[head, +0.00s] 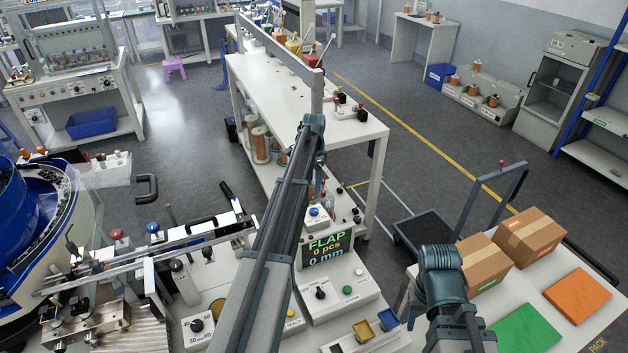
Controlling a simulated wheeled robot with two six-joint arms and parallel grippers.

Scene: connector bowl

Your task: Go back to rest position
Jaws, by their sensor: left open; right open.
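My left arm (268,240) comes up from the bottom edge of the head view, left of the middle. It reaches a teal joint (312,128) in front of the long white table. My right arm (440,275) shows at the lower right, with a teal joint beside the packing table and a link running down out of the frame. I cannot make out the fingers of either gripper, and nothing held shows.
A white machine bench with a display reading FLAP, 0 pcs, 0 mm (326,248) lies below my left arm. A blue bowl feeder (22,215) stands at the left. The packing table at the right bears cardboard boxes (528,237), a green sheet (526,330) and an orange one (578,295).

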